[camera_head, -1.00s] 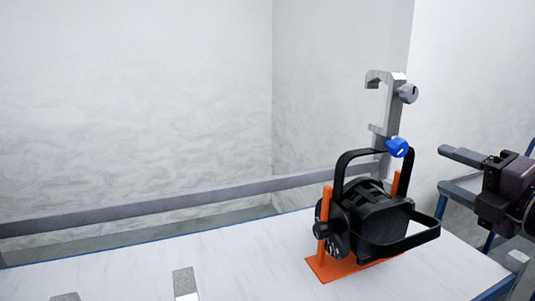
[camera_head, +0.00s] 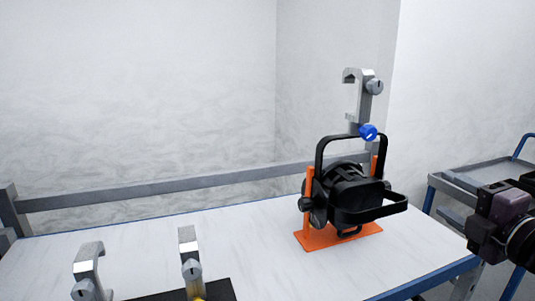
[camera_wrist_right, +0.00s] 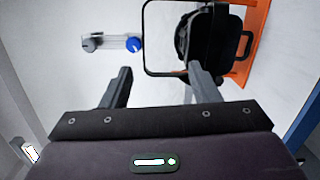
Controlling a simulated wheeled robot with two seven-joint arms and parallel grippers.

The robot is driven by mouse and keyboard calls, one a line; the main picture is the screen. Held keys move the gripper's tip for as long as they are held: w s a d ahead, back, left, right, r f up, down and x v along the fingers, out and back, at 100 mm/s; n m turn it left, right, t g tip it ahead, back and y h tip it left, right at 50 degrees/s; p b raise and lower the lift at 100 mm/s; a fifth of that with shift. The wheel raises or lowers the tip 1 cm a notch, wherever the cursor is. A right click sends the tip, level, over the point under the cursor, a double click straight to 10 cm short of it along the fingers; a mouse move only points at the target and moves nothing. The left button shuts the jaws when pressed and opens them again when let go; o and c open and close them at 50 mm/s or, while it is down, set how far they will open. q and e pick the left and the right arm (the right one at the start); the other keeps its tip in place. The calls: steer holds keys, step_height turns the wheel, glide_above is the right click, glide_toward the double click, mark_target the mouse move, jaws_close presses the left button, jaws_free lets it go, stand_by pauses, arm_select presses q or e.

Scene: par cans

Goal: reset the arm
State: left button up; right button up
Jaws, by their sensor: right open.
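My right gripper shows at the right edge of the head view, where its dark wrist body is seen but its fingertips are hidden. In the right wrist view my right gripper (camera_wrist_right: 162,80) has its two grey fingers spread apart with nothing between them. A black par can (camera_head: 350,190) stands in an orange stand (camera_head: 318,238) on the table, left of my right arm and apart from it. A silver clamp with a blue knob (camera_head: 368,132) rises upright above its yoke. The par can also shows in the right wrist view (camera_wrist_right: 190,40). My left gripper is out of view.
The white table (camera_head: 240,235) has bare room left of the stand. Two more silver clamps (camera_head: 88,260) (camera_head: 188,245) stand at its front, beside a black piece (camera_head: 218,290). A grey rail (camera_head: 150,190) runs behind. A blue-framed grey cart (camera_head: 480,175) stands at the right.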

step_height(320, 180, down, 22)
steer(key=s+a+m+g+h, duration=0.1)
steer(key=s+m+g+h, duration=0.35)
steer(key=m, duration=0.75)
steer(key=s+a+f+m+g, duration=0.8)
steer(key=s+a+f+g, duration=0.3)
steer(key=s+f, duration=0.45)
step_height(320, 180, down, 19)
steer(key=w+a+p, duration=0.1)
steer(key=w+p, duration=0.1)
steer(key=p, duration=0.1)
steer(key=s+f+p, duration=0.3)
steer(key=s+f, duration=0.4)
steer(key=f, duration=0.5)
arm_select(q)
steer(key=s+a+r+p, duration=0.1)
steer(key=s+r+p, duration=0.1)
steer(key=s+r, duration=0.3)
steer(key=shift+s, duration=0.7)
arm_select(e)
steer(key=s+d+f, duration=0.2)
steer(key=s+f, duration=0.2)
steer(key=s, duration=0.4)
steer(key=s+d+f, duration=0.2)
steer(key=s+f, duration=0.3)
steer(key=s, duration=0.2)
steer(key=shift+s+f+n+g, duration=0.2)
steer(key=shift+s+n+g, duration=0.15)
steer(key=shift+g, duration=0.1)
